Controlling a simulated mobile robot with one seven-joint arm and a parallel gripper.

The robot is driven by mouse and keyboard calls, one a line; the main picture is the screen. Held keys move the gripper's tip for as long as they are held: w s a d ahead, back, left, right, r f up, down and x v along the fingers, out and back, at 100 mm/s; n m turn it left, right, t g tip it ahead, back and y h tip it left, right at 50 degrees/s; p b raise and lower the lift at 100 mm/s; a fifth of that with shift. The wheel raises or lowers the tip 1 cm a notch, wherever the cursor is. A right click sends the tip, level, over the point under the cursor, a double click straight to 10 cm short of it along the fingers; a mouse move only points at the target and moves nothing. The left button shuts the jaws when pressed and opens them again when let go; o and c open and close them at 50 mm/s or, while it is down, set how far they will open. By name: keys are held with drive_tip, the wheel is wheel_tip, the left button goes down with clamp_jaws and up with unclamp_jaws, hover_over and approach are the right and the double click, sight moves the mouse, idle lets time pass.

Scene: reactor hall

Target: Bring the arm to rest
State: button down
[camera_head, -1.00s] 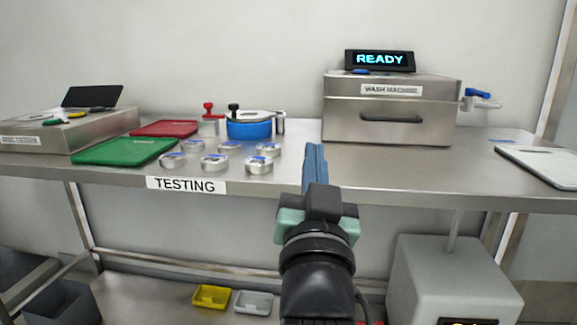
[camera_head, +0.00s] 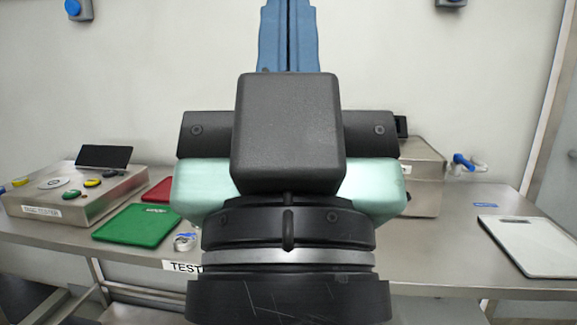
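My gripper (camera_head: 288,10) is large and close in front of the camera, pointing up. Its blue fingers lie side by side with only a thin dark line between them, and their tips run out of the top of the picture. I see no object between the parts of the fingers that show. The dark gripper body and pale green housing stand in front of the middle of the bench.
My arm hides most of the wash machine (camera_head: 426,180) and all but one silver disc (camera_head: 186,242).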

wheel_tip(320, 180, up, 19)
drive_tip(key=p, duration=1.6)
drive_tip(key=shift+p, duration=0.3)
